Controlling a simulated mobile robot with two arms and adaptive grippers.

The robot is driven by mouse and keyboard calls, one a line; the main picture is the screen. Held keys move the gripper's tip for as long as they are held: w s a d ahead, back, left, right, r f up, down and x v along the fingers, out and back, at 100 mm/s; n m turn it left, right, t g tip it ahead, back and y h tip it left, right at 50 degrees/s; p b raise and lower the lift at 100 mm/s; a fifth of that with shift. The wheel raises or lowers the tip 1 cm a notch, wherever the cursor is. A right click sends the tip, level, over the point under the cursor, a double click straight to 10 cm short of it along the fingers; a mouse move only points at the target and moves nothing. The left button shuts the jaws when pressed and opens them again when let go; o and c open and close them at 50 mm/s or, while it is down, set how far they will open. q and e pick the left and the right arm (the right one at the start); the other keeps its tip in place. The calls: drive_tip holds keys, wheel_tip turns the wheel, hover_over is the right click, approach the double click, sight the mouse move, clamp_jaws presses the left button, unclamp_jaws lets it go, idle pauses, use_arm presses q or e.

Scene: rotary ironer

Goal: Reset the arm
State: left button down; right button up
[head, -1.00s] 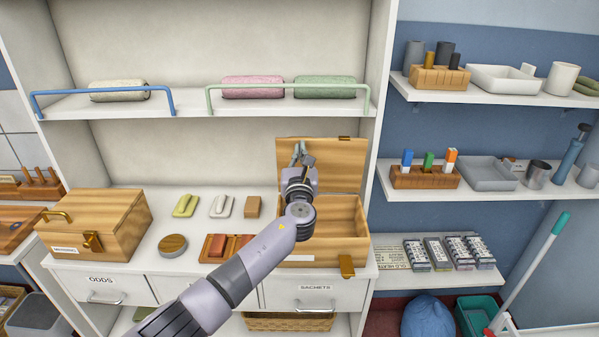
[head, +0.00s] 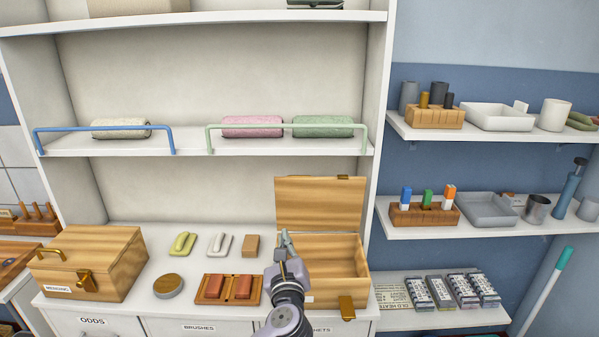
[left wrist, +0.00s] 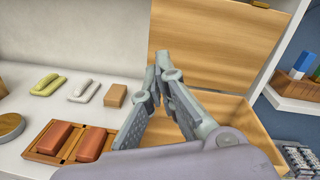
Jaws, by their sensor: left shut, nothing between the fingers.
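My left gripper (head: 285,241) is shut and empty, at the left front part of an open wooden box (head: 347,273) in the head view. In the left wrist view the gripper (left wrist: 158,62) points up, its fingertips together in front of the box's raised lid (left wrist: 215,45). The gripper covers part of the box's left side. My right gripper is in neither view.
A shut wooden box (head: 88,258) stands at the left of the counter. Between the boxes lie a wooden tray (head: 228,289) with red blocks, a round wooden piece (head: 168,286), and several small items. A rail-fronted shelf (head: 190,143) is above.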

use_arm(q)
drive_tip(key=s+a+f+n+g, duration=0.4)
drive_tip(key=s+a+f+n, duration=0.2)
drive_tip(key=s+f+n, duration=0.2)
drive_tip(key=s+a+f+n+g, duration=0.4)
drive_tip(key=s+a+f+n, duration=0.1)
drive_tip(key=s+f+n, duration=0.35)
drive_tip(key=s+a+f+n+g+h, duration=0.15)
drive_tip(key=s+n, duration=0.25)
drive_tip(key=s, duration=0.4)
drive_tip(key=s+a+f+n+g, duration=0.2)
drive_tip(key=s+a+n+g, duration=0.15)
drive_tip(key=s, duration=0.45)
drive_tip(key=s+a+f+n+g, duration=0.1)
drive_tip(key=s+f+n+g, duration=0.1)
drive_tip(key=s+n, duration=0.5)
drive_tip(key=s+f+m+g, duration=0.1)
drive_tip(key=s+f+m, duration=0.15)
drive_tip(key=f, duration=2.55)
drive_tip(key=s+a+f+g+b, duration=0.1)
drive_tip(key=s+a+f, duration=0.2)
drive_tip(key=s+f, duration=1.2)
drive_tip(key=shift+s+b, duration=0.3)
drive_tip(key=shift+s, duration=0.75)
